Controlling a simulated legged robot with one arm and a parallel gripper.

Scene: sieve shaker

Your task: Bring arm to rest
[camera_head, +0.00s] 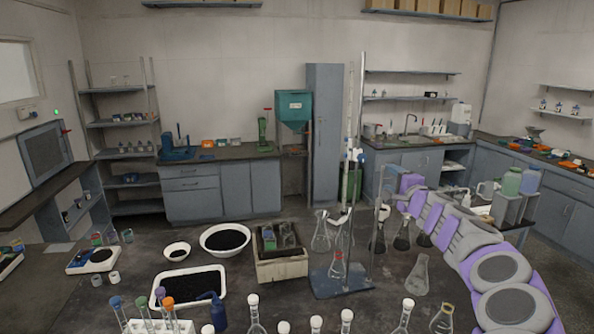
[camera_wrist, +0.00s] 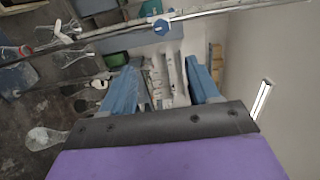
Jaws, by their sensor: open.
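My arm, purple and grey, reaches from the lower right of the head view toward the middle, over the right part of the dark bench (camera_head: 130,285). My gripper (camera_head: 384,188) is at its far end, small in that view, close to the burette stand (camera_head: 342,283). In the wrist view my gripper (camera_wrist: 165,78) shows two blue fingers spread apart with nothing held between them. The stand's long rods cross the wrist view (camera_wrist: 215,17) close to the fingers. I cannot tell whether they touch.
Several flasks (camera_head: 321,235) stand around the stand and below my arm. A beige box-shaped device (camera_head: 282,268), a white bowl (camera_head: 225,239) and a tray (camera_head: 190,286) of dark grains sit left of it. Test tubes (camera_head: 145,312) line the front. Bottles (camera_head: 511,183) stand at right.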

